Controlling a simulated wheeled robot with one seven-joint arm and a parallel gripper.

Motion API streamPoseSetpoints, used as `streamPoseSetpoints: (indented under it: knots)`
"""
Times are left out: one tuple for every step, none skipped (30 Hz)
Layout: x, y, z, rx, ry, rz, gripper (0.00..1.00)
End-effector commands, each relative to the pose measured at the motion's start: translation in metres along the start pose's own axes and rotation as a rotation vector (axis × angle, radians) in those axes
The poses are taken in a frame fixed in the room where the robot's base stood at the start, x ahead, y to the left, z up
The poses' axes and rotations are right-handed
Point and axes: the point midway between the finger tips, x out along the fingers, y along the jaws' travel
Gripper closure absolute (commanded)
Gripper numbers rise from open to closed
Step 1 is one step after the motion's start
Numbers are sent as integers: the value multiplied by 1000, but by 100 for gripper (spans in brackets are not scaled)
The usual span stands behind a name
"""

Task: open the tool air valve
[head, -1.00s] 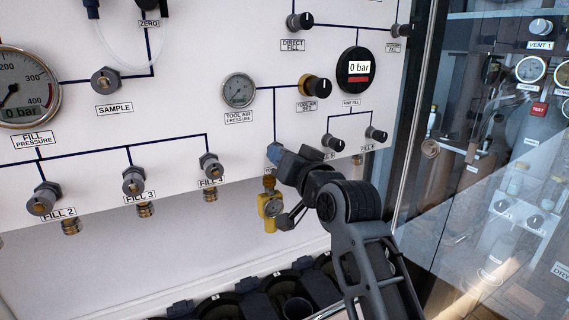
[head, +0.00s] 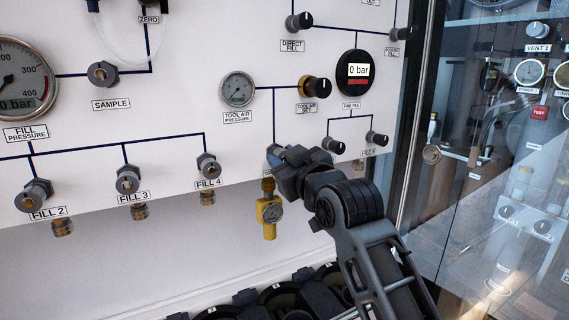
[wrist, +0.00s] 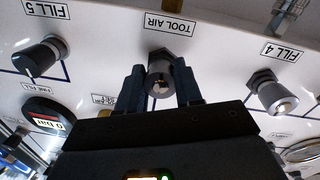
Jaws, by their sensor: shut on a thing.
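The tool air valve (wrist: 160,77) is a dark metal knob on the white panel, beside the upside-down "TOOL AIR" label in the wrist view. My gripper (wrist: 160,92) has one dark finger on each side of this knob and is shut on it. In the head view my gripper (head: 279,156) is at the panel below the tool air set knob (head: 318,89), and it hides the tool air valve. The tool air pressure gauge (head: 238,90) is to the upper left, its needle too small to read surely.
The FILL 4 valve (head: 208,165) is to the left, and two small fill knobs (head: 334,145) are to the right. A glass door edge (head: 412,130) stands further right.

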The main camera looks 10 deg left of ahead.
Motion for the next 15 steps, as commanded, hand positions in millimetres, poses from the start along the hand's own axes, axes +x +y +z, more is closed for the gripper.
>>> streamPoseSetpoints:
  knots:
    - [0, -3, 4, -16, -4, -5, 96]
    - [0, -3, 4, -27, -4, -5, 96]
    - [0, -3, 4, -38, -4, -5, 96]
    - [0, -3, 4, -44, -4, -5, 96]
    - [0, -3, 4, -51, -3, -5, 96]
    - [0, -3, 4, -58, -3, -4, 96]
    - [0, -3, 4, -63, -3, -4, 96]
    - [0, -3, 4, -66, -3, -4, 96]
    - [0, -3, 4, -70, -3, -4, 96]
    - [0, -3, 4, -72, -3, -4, 96]
    - [0, -3, 4, -73, -3, -4, 96]
    - [0, -3, 4, -74, -3, -4, 96]
    - [0, -3, 4, -74, -3, -5, 96]
    - [0, -3, 4, -75, -3, -5, 96]
    - [0, -3, 4, -75, -4, -5, 96]
